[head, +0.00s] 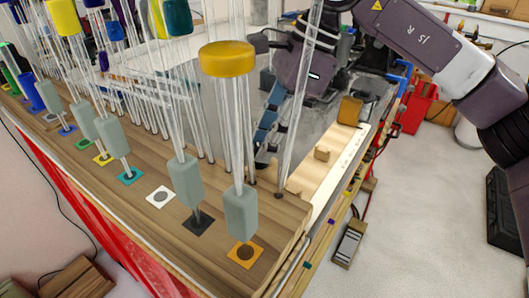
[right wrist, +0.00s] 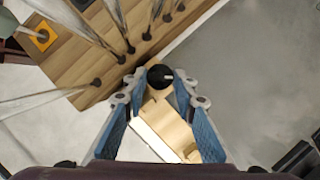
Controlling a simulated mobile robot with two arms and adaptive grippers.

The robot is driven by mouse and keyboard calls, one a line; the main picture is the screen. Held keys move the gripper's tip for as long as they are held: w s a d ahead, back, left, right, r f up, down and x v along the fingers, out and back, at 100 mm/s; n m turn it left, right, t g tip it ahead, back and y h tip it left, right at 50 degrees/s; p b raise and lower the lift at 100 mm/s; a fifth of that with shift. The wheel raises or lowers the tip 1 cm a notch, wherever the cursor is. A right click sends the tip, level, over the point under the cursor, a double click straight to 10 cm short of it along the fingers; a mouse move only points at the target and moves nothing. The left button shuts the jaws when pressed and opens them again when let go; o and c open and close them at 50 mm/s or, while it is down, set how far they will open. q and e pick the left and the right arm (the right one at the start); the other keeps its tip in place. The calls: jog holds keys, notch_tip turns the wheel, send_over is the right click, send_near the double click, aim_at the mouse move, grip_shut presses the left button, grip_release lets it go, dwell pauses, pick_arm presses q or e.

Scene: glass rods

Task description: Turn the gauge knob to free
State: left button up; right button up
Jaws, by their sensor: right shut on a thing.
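The gauge knob (right wrist: 160,77) is a round black knob in the right wrist view, at the edge of the wooden rack board (right wrist: 75,62). A small pale mark shows on its right side; I cannot read any setting. My right gripper (right wrist: 158,85) is shut on the knob, with a blue-padded finger on each side. My left gripper is not in view.
Tall glass rods (head: 292,110) with coloured collars, including a yellow one (head: 228,58), stand close around my right gripper. Grey-green sleeves (head: 241,212) sit over coloured square markers. A pale wooden ledge (head: 325,178) with small blocks lies right of the board.

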jog(key=m+t+b, duration=0.1)
jog(key=m+b, duration=0.2)
jog(key=m, duration=0.1)
jog(key=shift+s+t+b, duration=0.15)
jog(key=shift+t+b, duration=0.15)
jog(key=shift+t, duration=0.1)
jog(key=shift+s+r+m+t+b, duration=0.1)
jog(key=shift+m+t+b, duration=0.2)
jog(key=shift+m+b, duration=0.55)
jog(key=shift+m, duration=0.35)
jog(key=shift+r, duration=0.1)
jog(key=o, duration=0.9)
jog(key=shift+c, duration=0.2)
jog(key=o, duration=0.3)
